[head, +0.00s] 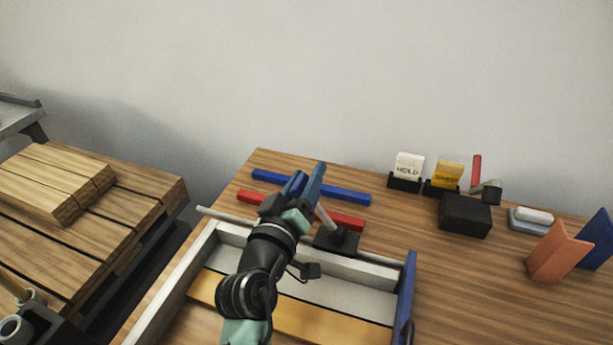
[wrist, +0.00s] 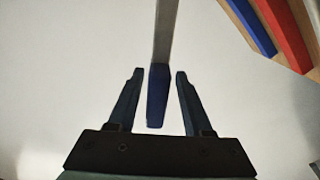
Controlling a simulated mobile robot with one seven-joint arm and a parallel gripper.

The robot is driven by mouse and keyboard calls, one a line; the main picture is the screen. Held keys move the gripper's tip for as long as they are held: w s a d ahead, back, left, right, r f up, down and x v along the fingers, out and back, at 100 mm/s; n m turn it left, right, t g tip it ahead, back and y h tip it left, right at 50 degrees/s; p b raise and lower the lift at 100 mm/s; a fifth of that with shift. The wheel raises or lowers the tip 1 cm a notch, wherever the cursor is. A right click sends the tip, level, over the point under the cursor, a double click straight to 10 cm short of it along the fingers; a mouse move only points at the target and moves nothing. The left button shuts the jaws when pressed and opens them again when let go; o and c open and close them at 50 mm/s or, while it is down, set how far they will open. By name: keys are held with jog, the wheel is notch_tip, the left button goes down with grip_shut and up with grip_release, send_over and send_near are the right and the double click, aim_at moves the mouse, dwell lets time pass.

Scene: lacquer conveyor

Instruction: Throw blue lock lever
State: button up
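The blue lock lever shows in the wrist view as a grey shaft with a dark blue grip (wrist: 157,97). My gripper (wrist: 159,73) is open, with one finger on each side of the grip and a visible gap on both sides. In the head view my gripper (head: 306,181) is above the far part of the tray-like frame. The lever's grey shaft (head: 325,217) rises tilted from a dark base (head: 337,241) beside my gripper. The lever's blue grip is hard to tell from my fingers there.
A long blue bar (head: 345,195) and a red bar (head: 345,221) lie behind the frame (head: 375,270). A black box (head: 465,216) with a red-handled lever (head: 477,170) stands right, near white (head: 408,166) and yellow (head: 447,175) cards. Orange (head: 557,254) and blue (head: 598,240) panels stand far right.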

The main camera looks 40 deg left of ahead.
jog(key=shift+s+d+r, duration=0.1)
jog(key=b+v, duration=0.1)
jog(key=v, duration=1.1)
jog(key=shift+s, duration=0.4)
jog(key=shift+w+d, duration=0.1)
jog(key=w+d+r+m+t+h, duration=0.1)
jog(key=w+d+r+m+t, duration=0.1)
jog(key=d+r, duration=0.45)
jog(key=w+d+r+m+t+h, duration=0.1)
jog(key=w+d+r+m+t, duration=0.15)
jog(key=r, duration=0.75)
jog(key=w+d+r+m+t+h, duration=0.1)
jog(key=w+d+r+m, duration=0.2)
jog(key=d+r, duration=0.35)
jog(key=s+d+r+m+t+h, duration=0.1)
jog(key=s+d+r+t, duration=0.2)
jog(key=r, duration=0.5)
jog(key=s+d+r+m+t+h, duration=0.1)
jog(key=s+d+r+m, duration=0.15)
jog(key=d+r, duration=0.45)
notch_tip(320, 180, up, 18)
jog(key=s+a+p, duration=0.1)
jog(key=a+p, duration=0.1)
jog(key=p, duration=1.4)
jog(key=shift+a+n, duration=0.15)
jog(key=shift+n, duration=0.15)
jog(key=shift+s+t, duration=0.1)
jog(key=shift+t, duration=0.15)
